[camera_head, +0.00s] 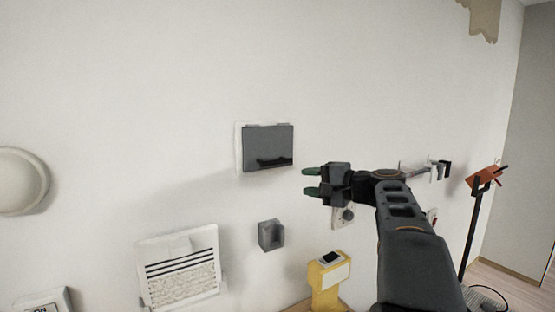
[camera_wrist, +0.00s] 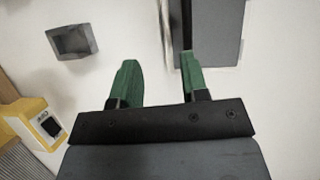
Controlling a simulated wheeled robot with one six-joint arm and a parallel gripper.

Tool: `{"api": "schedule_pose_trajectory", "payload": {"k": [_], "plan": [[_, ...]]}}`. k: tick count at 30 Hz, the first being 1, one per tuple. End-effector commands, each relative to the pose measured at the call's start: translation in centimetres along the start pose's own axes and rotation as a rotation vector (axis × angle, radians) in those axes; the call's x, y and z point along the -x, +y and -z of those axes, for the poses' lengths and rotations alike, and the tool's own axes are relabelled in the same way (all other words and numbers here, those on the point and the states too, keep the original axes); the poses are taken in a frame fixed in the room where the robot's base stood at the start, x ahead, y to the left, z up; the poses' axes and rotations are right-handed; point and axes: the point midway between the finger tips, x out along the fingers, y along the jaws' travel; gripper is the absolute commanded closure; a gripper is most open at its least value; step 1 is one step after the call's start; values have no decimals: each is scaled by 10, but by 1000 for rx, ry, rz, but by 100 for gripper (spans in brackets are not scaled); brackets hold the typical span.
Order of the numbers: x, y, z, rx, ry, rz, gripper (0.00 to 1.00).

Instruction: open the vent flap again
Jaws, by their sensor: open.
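A dark grey flap (camera_head: 268,142) sits in a white frame (camera_head: 239,150) on the wall and covers most of it. It looks shut or nearly shut, with a dark reflection along its lower part. The flap also shows at the top of the wrist view (camera_wrist: 217,28), with a dark edge along its left side. My gripper (camera_head: 312,181) is open and empty, just right of and below the flap in the head view. In the wrist view its green fingertips (camera_wrist: 159,60) are spread, the right one near the flap's dark edge; I cannot tell whether they touch.
A small grey holder (camera_head: 271,235) is on the wall below. A yellow stand (camera_head: 329,282) with a dark-screened device is below my arm. A round white fixture (camera_head: 18,181) is at far left. The wall left of the flap is clear.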

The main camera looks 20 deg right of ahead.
Motion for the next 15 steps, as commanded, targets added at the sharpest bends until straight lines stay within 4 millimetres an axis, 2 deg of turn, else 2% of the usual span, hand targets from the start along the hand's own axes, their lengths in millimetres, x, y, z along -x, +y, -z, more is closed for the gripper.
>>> {"api": "schedule_pose_trajectory", "payload": {"k": [2, 5, 8, 15], "plan": [[9, -15, 13, -6, 16, 55, 59], [9, -25, 19, -9, 21, 93, 59], [-3, -30, 21, -9, 21, 102, 59], [-49, -35, 22, -10, 21, 100, 59]]}}
